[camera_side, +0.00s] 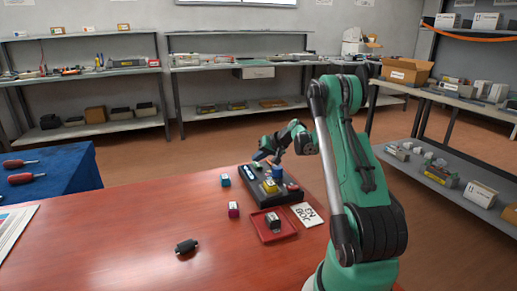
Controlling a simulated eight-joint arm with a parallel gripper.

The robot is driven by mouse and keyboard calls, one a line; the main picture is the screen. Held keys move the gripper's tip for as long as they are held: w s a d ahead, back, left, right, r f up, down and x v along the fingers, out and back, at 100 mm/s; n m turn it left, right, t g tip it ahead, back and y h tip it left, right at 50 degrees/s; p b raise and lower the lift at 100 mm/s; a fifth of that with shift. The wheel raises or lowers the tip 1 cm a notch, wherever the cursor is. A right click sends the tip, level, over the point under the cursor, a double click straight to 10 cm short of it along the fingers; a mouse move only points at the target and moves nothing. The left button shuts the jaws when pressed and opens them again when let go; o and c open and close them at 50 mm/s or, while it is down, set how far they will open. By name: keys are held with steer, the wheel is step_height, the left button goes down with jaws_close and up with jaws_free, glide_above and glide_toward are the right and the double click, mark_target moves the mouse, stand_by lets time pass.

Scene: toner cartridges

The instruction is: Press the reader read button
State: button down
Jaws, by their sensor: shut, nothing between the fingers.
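The reader looks like a black box (293,191) on the red table, with a small lit panel (248,171) at its left end. A yellow cartridge (270,186) and a blue part (277,173) sit on it. I cannot tell which small part is the read button. My gripper (262,158) is shut and empty, at the far side of the box near its back left edge. Whether it touches the box cannot be told.
A cyan cartridge (225,180) and a magenta cartridge (233,210) stand left of the box. A red tray (262,236) holds a black cartridge (273,221). A white card (306,214) lies right.

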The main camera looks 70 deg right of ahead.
mark_target(259, 165)
steer(key=shift+f, duration=0.5)
stand_by(0.7)
steer(key=shift+r, duration=0.85)
steer(key=shift+r, duration=2.5)
steer(key=w+a+r+n+g+y, duration=0.1)
steer(key=w+a+r, duration=0.1)
steer(key=a, duration=0.4)
steer(key=w+a+r+n, duration=0.2)
steer(key=a, duration=0.4)
steer(key=s+a+n, duration=0.4)
steer(key=a, duration=0.8)
steer(key=s+a+n, duration=0.3)
steer(key=s+a, duration=0.1)
steer(key=a, duration=0.8)
steer(key=shift+s+f+n+g, duration=0.15)
steer(key=shift+s+n+g, duration=0.25)
